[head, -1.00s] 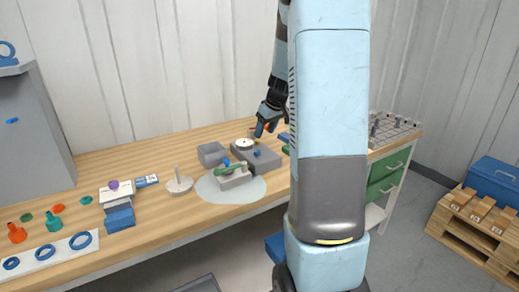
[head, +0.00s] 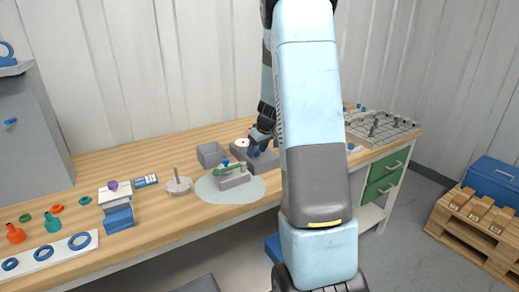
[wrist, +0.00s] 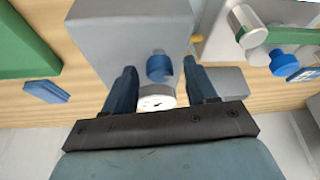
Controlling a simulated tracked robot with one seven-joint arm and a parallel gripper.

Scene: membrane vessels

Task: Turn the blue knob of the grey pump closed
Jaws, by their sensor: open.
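The grey pump (head: 266,162) sits on the bench, right of the middle; its box fills the upper middle of the wrist view (wrist: 115,30). The blue knob (wrist: 158,66) is on the pump, with a small grey piece at its end. A white round gauge (head: 242,143) is beside it, and shows below the knob in the wrist view (wrist: 156,100). My gripper (wrist: 160,68) is open, one finger on each side of the knob, with gaps visible. In the head view my gripper (head: 261,139) is over the pump and hides the knob at least partly.
A grey block with a green handle and another blue knob (wrist: 284,62) stands close by, on a pale round mat (head: 207,190). A green thing (wrist: 25,45) and a blue piece (wrist: 46,91) lie at the wrist view's left.

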